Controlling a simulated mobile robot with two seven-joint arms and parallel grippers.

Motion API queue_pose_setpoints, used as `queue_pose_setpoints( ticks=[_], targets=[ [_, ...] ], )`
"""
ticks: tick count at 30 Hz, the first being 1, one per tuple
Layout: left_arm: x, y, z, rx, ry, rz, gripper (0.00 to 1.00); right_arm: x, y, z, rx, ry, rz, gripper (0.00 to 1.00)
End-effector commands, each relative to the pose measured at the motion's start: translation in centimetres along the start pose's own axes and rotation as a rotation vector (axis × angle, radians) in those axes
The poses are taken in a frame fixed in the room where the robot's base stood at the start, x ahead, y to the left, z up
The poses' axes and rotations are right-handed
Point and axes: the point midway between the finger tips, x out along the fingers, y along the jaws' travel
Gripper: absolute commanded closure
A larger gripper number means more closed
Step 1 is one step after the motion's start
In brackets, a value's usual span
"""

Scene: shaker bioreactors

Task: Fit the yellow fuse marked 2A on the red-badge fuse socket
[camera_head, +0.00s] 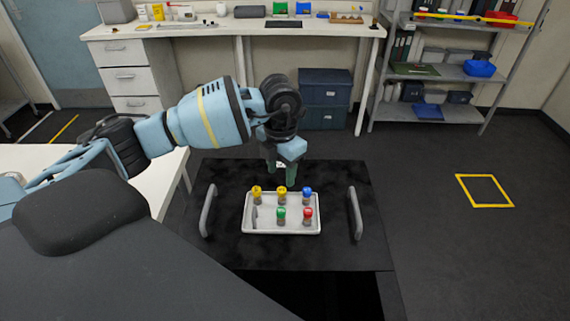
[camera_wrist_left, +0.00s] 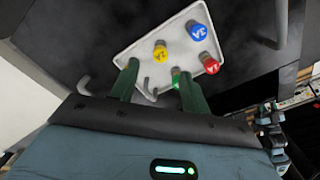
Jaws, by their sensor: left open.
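A white tray (camera_head: 262,227) holds two yellow-capped fuses, a left one (camera_head: 256,192) and a middle one (camera_head: 281,193). The middle yellow fuse (camera_wrist_left: 160,52) has a mark on its cap that I cannot read surely. The left yellow fuse is hidden in the wrist view, apparently behind a finger. My left gripper (camera_head: 280,172) is open and empty, fingers pointing down above the tray's back edge. In the wrist view its green fingers (camera_wrist_left: 158,85) stand apart, with the tray beyond them. My right gripper and the red-badge socket are not in view.
The tray also holds a blue fuse (camera_head: 307,193), a red fuse (camera_head: 308,214), a green fuse (camera_head: 281,215) and a small grey piece (camera_head: 254,214). Grey handles rise left (camera_head: 208,211) and right (camera_head: 355,213) of it on the black top (camera_head: 270,251). A workbench (camera_head: 230,28) stands behind.

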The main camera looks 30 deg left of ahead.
Motion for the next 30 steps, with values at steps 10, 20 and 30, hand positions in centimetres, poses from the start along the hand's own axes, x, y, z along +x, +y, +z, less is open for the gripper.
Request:
queue_pose_setpoints(
  ticks=[10,20,30],
  targets=[
    [4.2,0.0,-0.1,-0.001,0.004,-0.001,0.53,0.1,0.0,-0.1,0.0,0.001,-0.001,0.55],
    [7.5,0.0,0.0,0.001,0.002,-0.001,0.53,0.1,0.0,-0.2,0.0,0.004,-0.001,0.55],
    [7.7,-0.1,0.0,0.001,0.0,-0.001,0.53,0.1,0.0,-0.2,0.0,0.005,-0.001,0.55]
  ],
)
